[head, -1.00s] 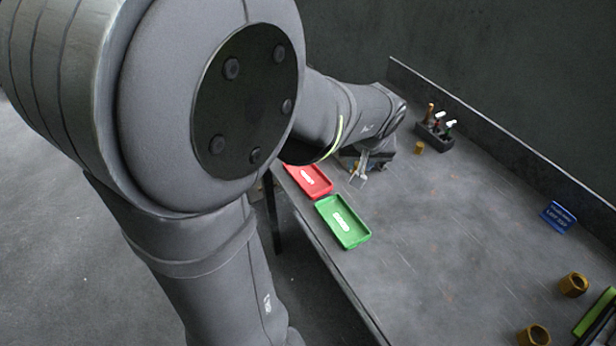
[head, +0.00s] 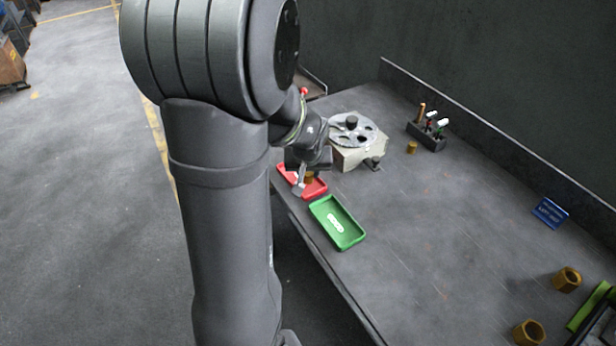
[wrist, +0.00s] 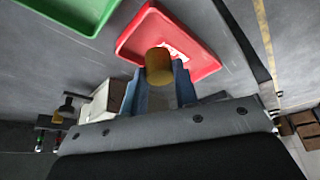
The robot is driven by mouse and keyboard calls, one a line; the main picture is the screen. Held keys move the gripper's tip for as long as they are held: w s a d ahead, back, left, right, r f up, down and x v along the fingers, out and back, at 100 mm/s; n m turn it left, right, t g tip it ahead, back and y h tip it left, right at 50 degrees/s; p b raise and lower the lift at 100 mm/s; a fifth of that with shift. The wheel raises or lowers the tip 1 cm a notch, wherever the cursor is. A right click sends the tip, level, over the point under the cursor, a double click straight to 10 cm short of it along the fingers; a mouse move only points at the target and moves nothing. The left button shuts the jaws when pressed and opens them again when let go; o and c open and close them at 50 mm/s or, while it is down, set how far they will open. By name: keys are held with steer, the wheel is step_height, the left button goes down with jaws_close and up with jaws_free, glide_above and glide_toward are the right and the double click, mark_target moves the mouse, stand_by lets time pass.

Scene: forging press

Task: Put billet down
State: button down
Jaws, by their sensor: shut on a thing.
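The billet (wrist: 159,66) is a short brass-coloured piece, held between the fingertips of my gripper (wrist: 160,88) in the wrist view. In the head view my gripper (head: 304,180) is at the red tray (head: 286,174), with the brass billet (head: 309,177) showing beside a finger. The wrist view shows the billet over the red tray (wrist: 205,60), covering part of its white label. I cannot tell whether it touches the tray floor. The green tray (head: 319,212) lies next to the red one and is empty.
A machine with a round slotted plate (head: 353,132) stands just behind my gripper. A dark holder with several tools (head: 427,137), a small brass piece (head: 411,147) and a blue sign (head: 550,213) are farther right. Two brass nuts (head: 567,280) (head: 530,334) lie at lower right. The table's middle is clear.

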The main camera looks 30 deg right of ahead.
steer(key=shift+f, duration=1.1)
steer(key=shift+f, duration=0.1)
steer(key=shift+f, duration=0.1)
steer(key=c, duration=1.1)
jaws_free()
steer(key=v, duration=1.2)
steer(key=x, duration=1.2)
steer(key=shift+r, duration=0.7)
